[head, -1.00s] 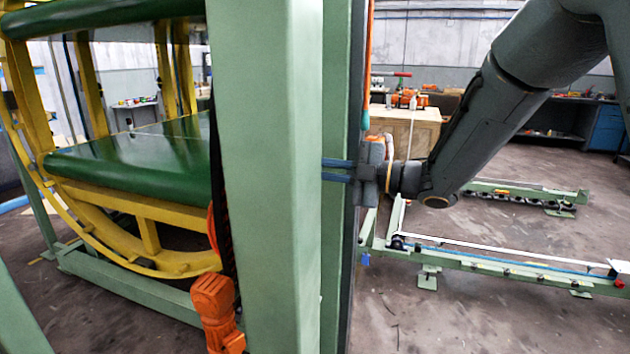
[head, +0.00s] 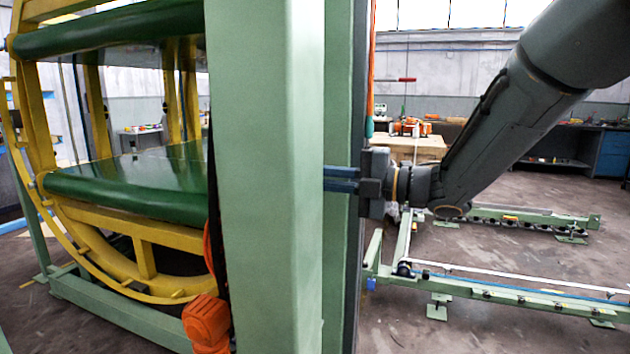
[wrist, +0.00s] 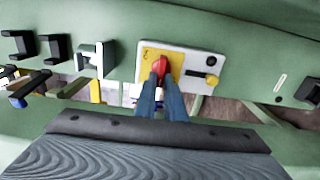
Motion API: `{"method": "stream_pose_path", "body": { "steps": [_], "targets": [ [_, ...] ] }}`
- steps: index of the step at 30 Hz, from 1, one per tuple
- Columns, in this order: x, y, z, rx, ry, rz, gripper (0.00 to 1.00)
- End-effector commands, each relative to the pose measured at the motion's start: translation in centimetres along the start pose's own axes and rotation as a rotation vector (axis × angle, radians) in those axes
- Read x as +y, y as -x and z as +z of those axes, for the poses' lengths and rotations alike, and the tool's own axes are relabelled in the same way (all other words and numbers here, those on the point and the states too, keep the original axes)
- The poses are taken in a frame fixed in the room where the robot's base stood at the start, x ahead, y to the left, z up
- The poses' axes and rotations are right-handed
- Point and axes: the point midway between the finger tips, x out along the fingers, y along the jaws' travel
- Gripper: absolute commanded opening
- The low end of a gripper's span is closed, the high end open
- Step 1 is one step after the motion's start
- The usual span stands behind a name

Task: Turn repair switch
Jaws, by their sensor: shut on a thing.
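The repair switch is a red knob (wrist: 159,66) on a yellow plate (wrist: 173,62), part of a pale switch panel on a green machine beam in the wrist view. My gripper (wrist: 161,84) has its two blue fingers closed around the red knob, seen from behind. In the head view my gripper (head: 341,180) reaches left to the green post (head: 265,180). The fingertips and the switch are hidden behind the post there.
A black button and a yellow-tipped lever (wrist: 211,79) sit on the panel to the right of the knob. Black brackets (wrist: 54,47) are on the beam at left. The yellow ring frame (head: 125,270) with green rollers stands left of the post. A low green rail (head: 510,295) lies at right.

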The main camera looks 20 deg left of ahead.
Motion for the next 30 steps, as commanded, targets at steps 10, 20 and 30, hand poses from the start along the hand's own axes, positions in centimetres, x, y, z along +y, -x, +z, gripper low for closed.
{"method": "stream_pose_path", "body": {
  "steps": [10,20,30],
  "targets": [
    [-0.1,0.0,-0.1,0.002,0.000,-0.002,0.19],
    [0.0,0.1,0.0,0.001,0.000,-0.001,0.28],
    [-0.1,4.2,0.1,-0.003,0.000,0.000,0.28]
  ]
}}
